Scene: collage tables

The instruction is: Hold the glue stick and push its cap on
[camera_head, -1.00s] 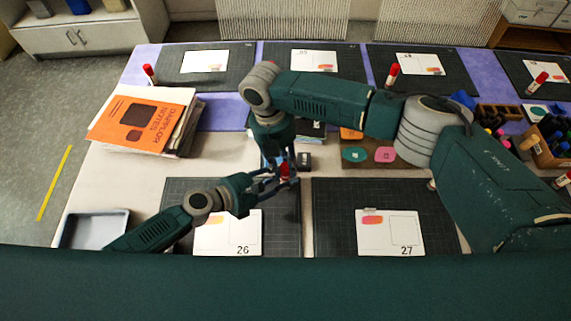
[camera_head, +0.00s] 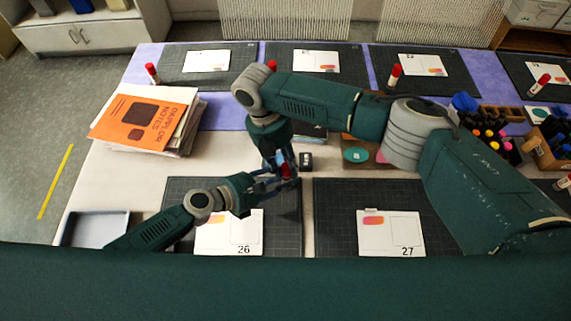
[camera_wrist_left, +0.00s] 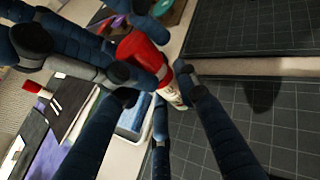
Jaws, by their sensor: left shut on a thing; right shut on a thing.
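The glue stick (camera_wrist_left: 173,97) has a white body, seen in the left wrist view between the fingers of my left gripper (camera_wrist_left: 158,82), which is shut on it. Its red cap (camera_wrist_left: 140,52) is at the body's upper end, in line with it. Whether the cap is fully seated cannot be told. My right gripper (camera_head: 283,160) comes down from above and is shut on the cap; its dark fingers reach in from the upper left in the left wrist view. In the head view the red cap (camera_head: 287,171) shows small between the two grippers, and fingers hide most of the stick.
Mats with cards 26 (camera_head: 214,236) and 27 (camera_head: 378,238) lie at the front. A stack of books (camera_head: 145,118) and a grey tray (camera_head: 97,228) are at the left. Bottles (camera_head: 490,130) stand at the right.

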